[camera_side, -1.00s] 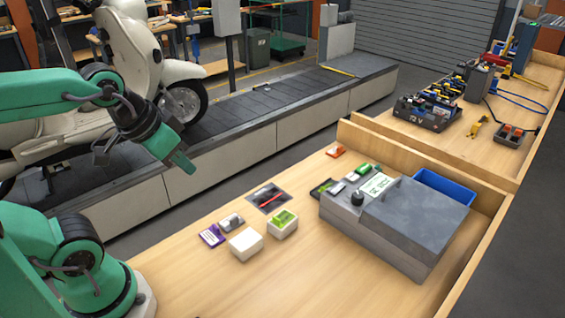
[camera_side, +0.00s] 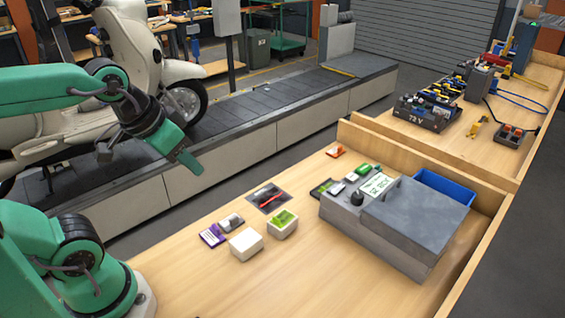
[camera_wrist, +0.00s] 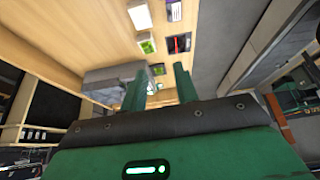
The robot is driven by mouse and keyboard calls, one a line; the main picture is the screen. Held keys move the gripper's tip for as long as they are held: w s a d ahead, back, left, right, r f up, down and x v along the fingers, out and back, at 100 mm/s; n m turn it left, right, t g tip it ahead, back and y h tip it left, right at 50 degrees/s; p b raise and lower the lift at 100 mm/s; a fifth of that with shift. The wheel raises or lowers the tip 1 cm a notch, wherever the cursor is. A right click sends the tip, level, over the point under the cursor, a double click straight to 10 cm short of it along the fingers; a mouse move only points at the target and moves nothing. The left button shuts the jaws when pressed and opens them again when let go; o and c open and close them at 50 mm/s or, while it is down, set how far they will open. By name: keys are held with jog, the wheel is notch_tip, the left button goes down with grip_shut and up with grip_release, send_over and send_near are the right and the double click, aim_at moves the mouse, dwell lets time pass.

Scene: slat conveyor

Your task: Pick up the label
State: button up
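A purple-and-white card (camera_side: 212,235), possibly the label, lies flat on the wooden bench, left of a white box. It also shows at the top of the wrist view (camera_wrist: 174,9). Another label-like white plate with green lettering (camera_side: 377,184) is on the grey box's top. I cannot tell which is the task's label. My gripper (camera_side: 188,163) hangs in the air beside the conveyor, up and left of the card and touching nothing on the bench. In the wrist view my gripper's two green fingers (camera_wrist: 158,82) stand apart with nothing between them.
A white box (camera_side: 246,243), a small box with a green top (camera_side: 283,224) and a dark mat with a red pen (camera_side: 269,197) are near the card. The large grey box (camera_side: 416,222) stands to the right. The front bench surface (camera_side: 290,285) is clear.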

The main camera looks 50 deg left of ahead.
jog(key=w+d+r+n+g, duration=0.2)
jog(key=w+n, duration=0.6)
jog(key=w, duration=1.2)
jog(key=w+d+f+n+g, duration=0.1)
jog(key=w+f+n, duration=0.2)
jog(key=w+f, duration=0.2)
jog(key=w+d+f+n+g, duration=0.1)
jog(key=w+f+n, duration=0.2)
jog(key=w+f, duration=0.2)
jog(key=w+d+f+n+g, duration=0.1)
jog(key=w+f+n, duration=0.2)
jog(key=w+f, duration=0.3)
jog(key=shift+w+f+g, duration=0.1)
jog(key=shift+f+g, duration=0.2)
jog(key=shift+f, duration=1.9)
jog(key=shift+a+f, duration=0.1)
jog(key=shift+f, duration=2.5)
